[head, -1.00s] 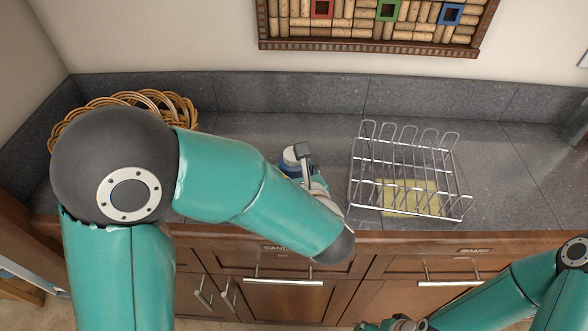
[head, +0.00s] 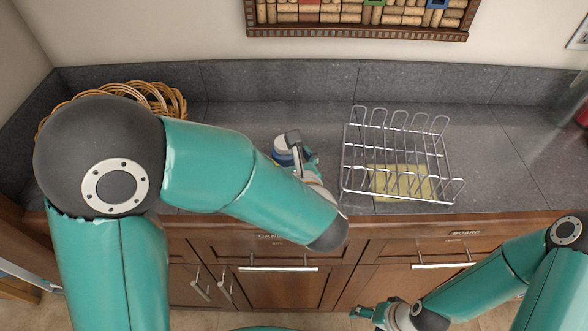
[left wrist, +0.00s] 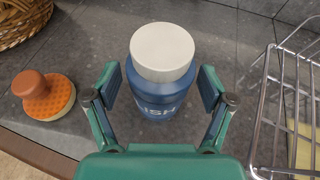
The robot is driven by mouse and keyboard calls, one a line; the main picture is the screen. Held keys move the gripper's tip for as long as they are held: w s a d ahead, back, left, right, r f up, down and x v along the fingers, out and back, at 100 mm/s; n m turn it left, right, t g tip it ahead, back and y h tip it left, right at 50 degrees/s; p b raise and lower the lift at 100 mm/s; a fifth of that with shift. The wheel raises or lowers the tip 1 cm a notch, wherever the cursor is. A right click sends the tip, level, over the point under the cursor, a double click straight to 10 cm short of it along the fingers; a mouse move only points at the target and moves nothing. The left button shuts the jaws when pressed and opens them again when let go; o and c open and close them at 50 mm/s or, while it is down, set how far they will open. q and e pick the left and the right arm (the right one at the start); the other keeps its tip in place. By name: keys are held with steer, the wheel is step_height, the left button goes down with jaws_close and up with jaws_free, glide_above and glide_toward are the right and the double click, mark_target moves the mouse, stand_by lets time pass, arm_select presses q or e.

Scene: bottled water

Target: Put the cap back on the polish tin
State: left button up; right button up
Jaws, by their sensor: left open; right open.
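The polish tin (left wrist: 165,105) is a blue cylinder with "ISH" lettering, upright on the counter. A white, round, flat-topped cap (left wrist: 163,50) shows at its top; I cannot tell whether it is seated or loose. My left gripper (left wrist: 159,84) is open, with a finger on each side of the tin and small gaps visible. In the head view, the tin (head: 283,153) is partly hidden by my left gripper (head: 301,150). My right gripper (head: 366,312) is low in front of the cabinets, away from the tin, and holds nothing visible.
An orange-brown knobbed scrubber (left wrist: 45,97) lies left of the tin. A wicker basket (head: 160,97) is at the back left.

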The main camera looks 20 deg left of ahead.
arm_select(q)
steer(key=v, duration=1.1)
steer(key=shift+s+d+r, duration=0.15)
steer(key=shift+s+d, duration=0.05)
steer(key=shift+s, duration=0.05)
